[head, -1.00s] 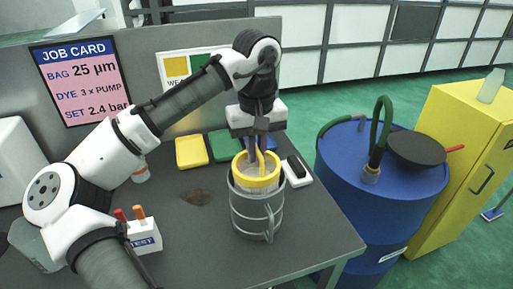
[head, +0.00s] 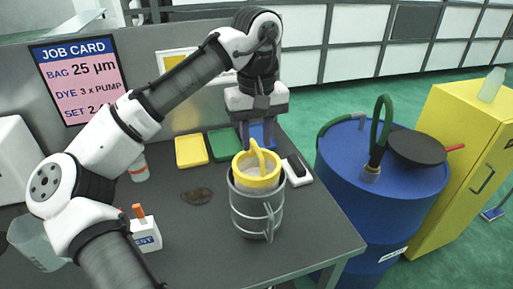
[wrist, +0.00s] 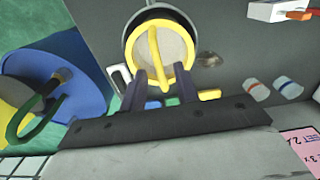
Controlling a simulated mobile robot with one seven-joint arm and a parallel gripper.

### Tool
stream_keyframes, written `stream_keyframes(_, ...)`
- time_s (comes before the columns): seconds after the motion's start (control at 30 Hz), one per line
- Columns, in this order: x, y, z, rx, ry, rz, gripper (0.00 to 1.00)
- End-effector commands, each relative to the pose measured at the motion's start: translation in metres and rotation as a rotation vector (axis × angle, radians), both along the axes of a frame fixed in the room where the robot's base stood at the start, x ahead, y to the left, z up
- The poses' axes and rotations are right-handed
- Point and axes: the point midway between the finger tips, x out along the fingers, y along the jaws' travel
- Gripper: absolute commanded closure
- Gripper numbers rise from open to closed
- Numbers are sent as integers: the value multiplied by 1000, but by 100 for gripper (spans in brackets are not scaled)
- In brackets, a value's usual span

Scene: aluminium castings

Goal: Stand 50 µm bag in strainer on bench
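The bag with a yellow rim and arched yellow handle (head: 258,181) sits upright in the grey metal strainer (head: 256,215) on the bench (head: 315,225). Its rim stands above the strainer's top, and its lower part is hidden inside. I cannot read a micron mark on it. In the wrist view the bag's pale round inside (wrist: 168,50) shows, with its handle across it. My gripper (head: 257,143) is open and empty, above and behind the bag. In the wrist view its two fingers (wrist: 161,92) stand apart, clear of the handle.
Yellow (head: 191,151), green (head: 224,145) and blue (head: 262,133) flat pieces lie at the bench's back. A job card (head: 80,80) reads bag 25 µm. A white handled item (head: 299,170) lies right of the strainer. A blue drum (head: 380,195) stands beyond the bench's right edge.

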Motion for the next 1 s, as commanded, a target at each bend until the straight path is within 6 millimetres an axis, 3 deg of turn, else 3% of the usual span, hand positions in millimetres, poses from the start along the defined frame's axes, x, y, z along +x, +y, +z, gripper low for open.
stream_keyframes(0.2,1,1,48,4,-3,4,69)
stream_keyframes(0.4,0,0,76,2,0,3,69)
stream_keyframes(0.6,0,0,87,1,0,1,69)
stream_keyframes(1.0,0,0,88,1,0,0,69)
